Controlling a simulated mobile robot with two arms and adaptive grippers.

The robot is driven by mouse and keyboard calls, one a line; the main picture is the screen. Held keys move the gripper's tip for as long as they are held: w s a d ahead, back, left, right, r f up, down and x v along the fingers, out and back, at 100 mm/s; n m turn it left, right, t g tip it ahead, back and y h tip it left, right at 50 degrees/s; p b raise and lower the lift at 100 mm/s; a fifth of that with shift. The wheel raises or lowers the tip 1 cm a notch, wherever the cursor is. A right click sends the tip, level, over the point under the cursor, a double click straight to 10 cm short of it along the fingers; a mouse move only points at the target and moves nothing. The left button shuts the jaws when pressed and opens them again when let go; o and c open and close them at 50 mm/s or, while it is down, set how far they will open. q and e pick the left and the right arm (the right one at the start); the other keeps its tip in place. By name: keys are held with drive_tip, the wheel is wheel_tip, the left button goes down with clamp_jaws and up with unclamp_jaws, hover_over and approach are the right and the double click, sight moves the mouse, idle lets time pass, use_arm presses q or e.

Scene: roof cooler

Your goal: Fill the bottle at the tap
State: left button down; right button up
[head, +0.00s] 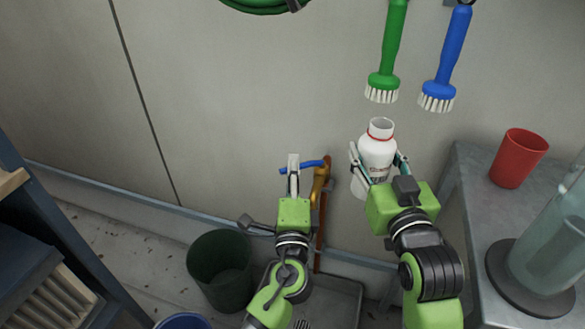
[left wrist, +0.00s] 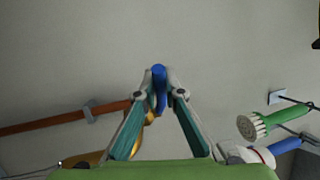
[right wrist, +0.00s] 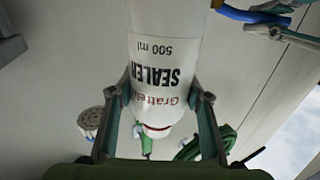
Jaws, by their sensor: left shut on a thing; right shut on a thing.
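The tap has a brass body (head: 319,182) on an upright copper pipe and a blue lever (head: 314,163). My left gripper (head: 293,165) is shut on the blue lever, which also shows between its fingertips in the left wrist view (left wrist: 159,88). The white bottle (head: 377,155) is upright in my right gripper (head: 376,165), which is shut around its body. The bottle is to the right of the tap, apart from it. Its label fills the right wrist view (right wrist: 165,65), upside down. I cannot see the liquid level or any water running.
A green brush (head: 388,50) and a blue brush (head: 448,55) hang above the bottle. A red cup (head: 518,158) and a clear cylinder stand on the grey table (head: 468,185) at right. A dark green bucket (head: 220,270) and a grey tray (head: 345,292) are below. Shelving stands at left.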

use_arm(q)
drive_tip(key=c, duration=2.1)
unclamp_jaws()
drive_tip(key=d+v, duration=0.1)
drive_tip(key=v, duration=1.1)
drive_tip(key=shift+a, duration=0.4)
